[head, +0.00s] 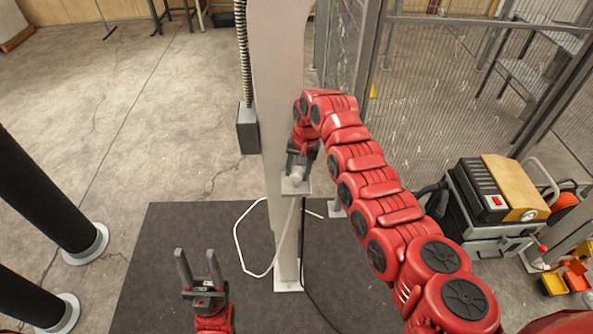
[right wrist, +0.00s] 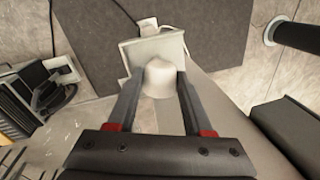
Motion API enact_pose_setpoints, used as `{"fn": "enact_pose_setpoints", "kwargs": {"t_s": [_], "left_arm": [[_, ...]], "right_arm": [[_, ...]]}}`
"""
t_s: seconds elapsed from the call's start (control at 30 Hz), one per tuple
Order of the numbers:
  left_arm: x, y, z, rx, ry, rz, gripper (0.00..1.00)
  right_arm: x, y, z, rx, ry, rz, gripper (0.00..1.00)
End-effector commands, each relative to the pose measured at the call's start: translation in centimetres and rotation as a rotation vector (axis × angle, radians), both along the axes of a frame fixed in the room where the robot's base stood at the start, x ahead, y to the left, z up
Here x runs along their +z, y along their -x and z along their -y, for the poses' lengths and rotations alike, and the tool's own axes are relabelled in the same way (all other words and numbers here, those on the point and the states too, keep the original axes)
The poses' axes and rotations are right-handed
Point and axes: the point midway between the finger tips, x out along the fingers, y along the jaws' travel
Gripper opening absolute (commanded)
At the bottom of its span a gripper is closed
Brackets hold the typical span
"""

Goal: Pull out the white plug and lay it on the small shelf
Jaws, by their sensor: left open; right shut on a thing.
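The white plug (right wrist: 160,82) is a rounded pale piece between the fingertips of my right gripper (right wrist: 160,90) in the right wrist view. In the head view the right gripper (head: 299,164) points down at the pale post, with the plug (head: 297,173) below it. The small shelf (right wrist: 133,56) is a pale plate just beyond the plug; in the head view the shelf (head: 303,189) juts from the post under the gripper. I cannot tell whether plug and shelf touch. My left gripper (head: 201,268) is open and empty over the dark mat, away from the post.
The pale post (head: 281,80) stands upright on the dark mat (head: 180,235). A white cable (head: 237,240) loops beside it. A grey box (head: 247,130) hangs at its left. A mesh fence (head: 430,95) and a cart with a toolbox (head: 490,190) are at right.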

Motion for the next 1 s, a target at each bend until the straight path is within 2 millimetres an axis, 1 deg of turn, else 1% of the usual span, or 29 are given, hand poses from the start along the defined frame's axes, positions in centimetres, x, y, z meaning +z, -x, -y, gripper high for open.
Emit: {"fn": "enact_pose_setpoints", "kwargs": {"t_s": [0.33, 1.0], "left_arm": [[-0.1, 0.0, 0.0, 0.000, 0.000, 0.000, 0.50], [-0.7, 0.0, 0.0, 0.000, 0.000, 0.000, 0.50]], "right_arm": [[-0.1, 0.0, 0.0, 0.000, 0.000, 0.000, 0.00], [-1.1, 0.0, 0.0, 0.000, 0.000, 0.000, 0.00]]}}
